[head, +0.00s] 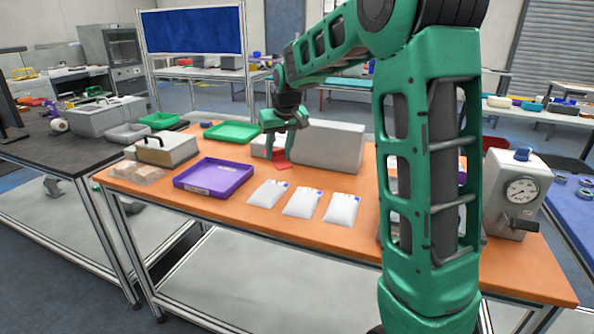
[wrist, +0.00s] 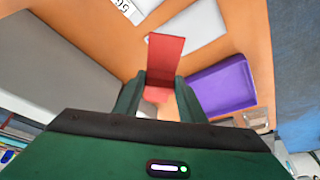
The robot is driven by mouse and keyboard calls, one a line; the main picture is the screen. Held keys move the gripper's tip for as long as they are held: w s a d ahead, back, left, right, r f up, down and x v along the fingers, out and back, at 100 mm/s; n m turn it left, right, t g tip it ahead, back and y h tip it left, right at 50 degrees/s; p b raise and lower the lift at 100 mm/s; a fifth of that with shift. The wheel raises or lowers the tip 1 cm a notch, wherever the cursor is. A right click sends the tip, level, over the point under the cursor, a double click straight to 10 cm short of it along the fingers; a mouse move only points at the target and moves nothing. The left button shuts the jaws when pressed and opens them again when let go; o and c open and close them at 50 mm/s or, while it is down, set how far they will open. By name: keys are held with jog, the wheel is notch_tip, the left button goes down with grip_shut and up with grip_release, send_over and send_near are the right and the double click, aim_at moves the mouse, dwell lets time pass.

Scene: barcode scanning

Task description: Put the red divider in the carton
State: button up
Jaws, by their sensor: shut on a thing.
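My gripper (wrist: 159,92) is shut on the red divider (wrist: 165,50), a thin flat panel that stretches away beyond the fingertips in the wrist view. In the head view my gripper (head: 281,139) points down over the back middle of the orange table, with the red divider (head: 282,158) below it. A large pale grey box (head: 328,149) stands just right of the divider. It also fills the left of the wrist view (wrist: 55,70). A smaller whitish box (head: 259,146) sits partly behind my gripper. I cannot tell which box is the carton.
A purple tray (head: 214,187) and several white bags (head: 302,203) lie toward the front of the orange table (head: 330,243). A green tray (head: 232,132) and a box with a dark handle (head: 162,151) are at left. A gauge device (head: 520,190) stands at right.

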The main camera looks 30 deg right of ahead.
jog(key=w+d+f, duration=0.1)
jog(key=d+f, duration=0.1)
jog(key=w+d+f, duration=0.1)
jog(key=d, duration=0.2)
jog(key=w+d+f, duration=0.1)
jog(key=d+f, duration=0.1)
jog(key=d, duration=0.1)
jog(key=shift+w+d+f, duration=0.2)
jog(key=shift+w+f, duration=0.1)
jog(key=shift+w, duration=0.05)
jog(key=shift+f, duration=2)
jog(key=shift+f, duration=0.1)
jog(key=o, duration=1)
